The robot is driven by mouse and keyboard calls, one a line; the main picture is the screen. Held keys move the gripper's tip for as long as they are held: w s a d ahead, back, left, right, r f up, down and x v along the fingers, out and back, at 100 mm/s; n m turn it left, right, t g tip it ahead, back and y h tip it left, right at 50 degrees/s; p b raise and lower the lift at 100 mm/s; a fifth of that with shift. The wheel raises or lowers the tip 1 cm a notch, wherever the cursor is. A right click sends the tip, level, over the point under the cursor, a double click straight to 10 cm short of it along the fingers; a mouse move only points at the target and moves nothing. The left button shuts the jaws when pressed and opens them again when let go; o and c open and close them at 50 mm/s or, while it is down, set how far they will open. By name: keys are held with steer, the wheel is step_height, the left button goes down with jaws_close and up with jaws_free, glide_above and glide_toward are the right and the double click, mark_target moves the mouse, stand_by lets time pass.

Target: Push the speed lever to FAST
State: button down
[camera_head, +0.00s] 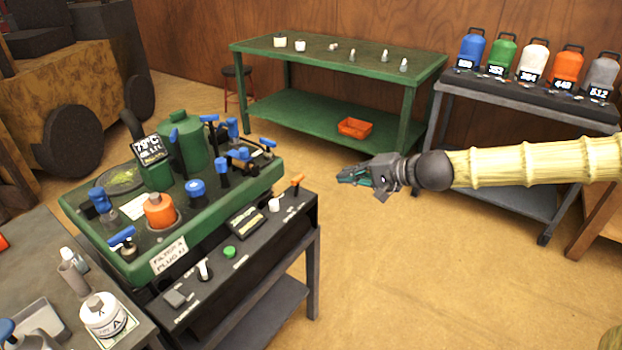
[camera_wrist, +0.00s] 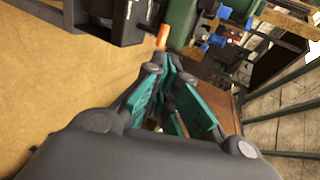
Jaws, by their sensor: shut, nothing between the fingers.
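A small lever with an orange handle (camera_head: 297,181) stands at the right end of the black control panel (camera_head: 262,250), tilted to the right. An orange handle (camera_wrist: 162,37) also shows in the wrist view, just beyond the fingertips. No FAST or SLOW marking is readable, so I cannot be sure this is the speed lever. My gripper (camera_head: 343,175) is shut and empty, in the air to the right of the orange lever and apart from it. Its teal fingers (camera_wrist: 172,68) point toward the panel end in the wrist view.
The panel also carries white levers (camera_head: 204,268), a green button (camera_head: 229,252) and a small display (camera_head: 246,222). A green machine deck (camera_head: 78,222) with blue-handled parts stands behind it. A green table (camera_head: 300,60) is at the back. Floor between is clear.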

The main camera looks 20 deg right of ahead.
mark_target(303, 175)
steer(key=shift+b+x, duration=1.8)
steer(key=shift+x, duration=4.7)
steer(key=shift+a+r+p, duration=0.1)
steer(key=shift+r+p, duration=0.15)
steer(key=shift+p, duration=0.5)
steer(key=shift+w+p, duration=0.15)
steer(key=shift+p, duration=0.6)
